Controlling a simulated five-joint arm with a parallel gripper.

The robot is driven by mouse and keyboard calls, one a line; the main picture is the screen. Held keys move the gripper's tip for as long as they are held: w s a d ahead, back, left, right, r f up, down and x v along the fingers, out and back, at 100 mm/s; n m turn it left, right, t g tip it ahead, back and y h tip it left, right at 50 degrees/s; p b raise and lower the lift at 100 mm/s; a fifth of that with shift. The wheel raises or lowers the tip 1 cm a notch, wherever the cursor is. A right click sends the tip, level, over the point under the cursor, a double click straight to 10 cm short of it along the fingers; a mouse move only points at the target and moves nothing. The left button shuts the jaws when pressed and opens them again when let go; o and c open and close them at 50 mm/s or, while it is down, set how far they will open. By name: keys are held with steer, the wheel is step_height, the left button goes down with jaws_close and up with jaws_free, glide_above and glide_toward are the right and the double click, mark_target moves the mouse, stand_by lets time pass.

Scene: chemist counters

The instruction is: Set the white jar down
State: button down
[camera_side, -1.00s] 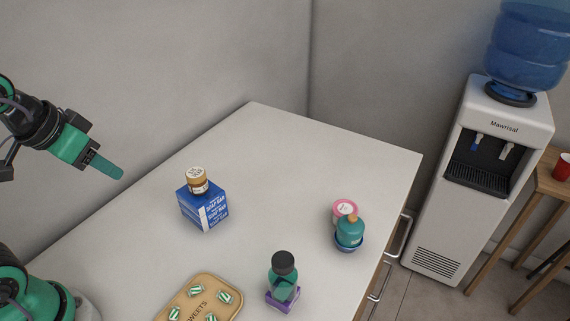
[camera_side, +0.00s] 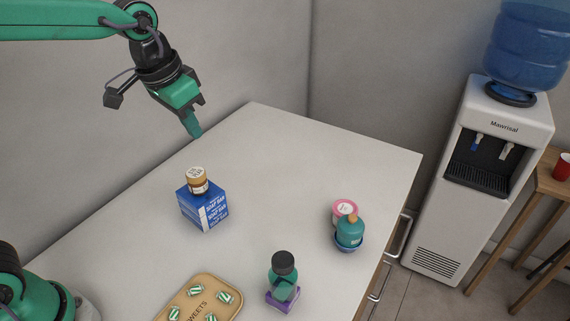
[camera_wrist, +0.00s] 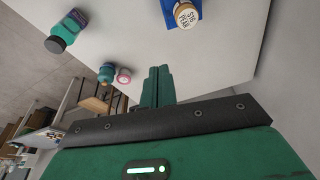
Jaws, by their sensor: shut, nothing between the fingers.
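A small white jar with a pink-rimmed lid (camera_side: 344,209) stands on the counter, right of centre, just behind a teal bottle. It also shows in the wrist view (camera_wrist: 124,76). An amber jar with a pale lettered lid (camera_side: 198,182) stands on top of a blue soap box (camera_side: 203,209); the wrist view shows its lid (camera_wrist: 187,16). My gripper (camera_side: 194,130) is shut and empty, in the air behind the soap box and above the counter's far left edge. Its closed green fingers also show in the wrist view (camera_wrist: 157,76).
The teal bottle (camera_side: 350,231) sits in a blue dish (camera_side: 348,246) near the right edge. A dark-capped green bottle (camera_side: 284,278) stands on a purple base at the front, right of a tan sweets tray (camera_side: 198,300). The counter (camera_side: 270,160) is clear at the back and middle.

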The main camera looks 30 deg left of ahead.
mark_target(343, 208)
steer(key=w+d+f+m+g, duration=0.1)
steer(key=w+d+f, duration=0.5)
steer(key=d, duration=0.4)
steer(key=w+d+f+m+g, duration=0.2)
steer(key=w+d+f, duration=0.4)
steer(key=d+f, duration=0.3)
steer(key=shift+d+m+y, duration=0.3)
steer(key=shift+d+y, duration=0.1)
steer(key=shift+d, duration=0.25)
steer(key=shift+f, duration=0.1)
steer(key=f, duration=0.9)
steer(key=shift+w+d+f, duration=0.25)
steer(key=shift+w+f, duration=0.15)
steer(key=shift+w+d, duration=0.4)
steer(key=shift+w, duration=0.25)
steer(key=shift+w+d, duration=0.35)
steer(key=shift+w, duration=0.3)
steer(key=shift+w+d, duration=0.1)
steer(key=shift+w, duration=0.05)
steer(key=shift+w+d, duration=0.45)
steer(key=shift+w, duration=0.3)
steer(key=shift+w+d, duration=0.45)
steer(key=shift+w, duration=0.25)
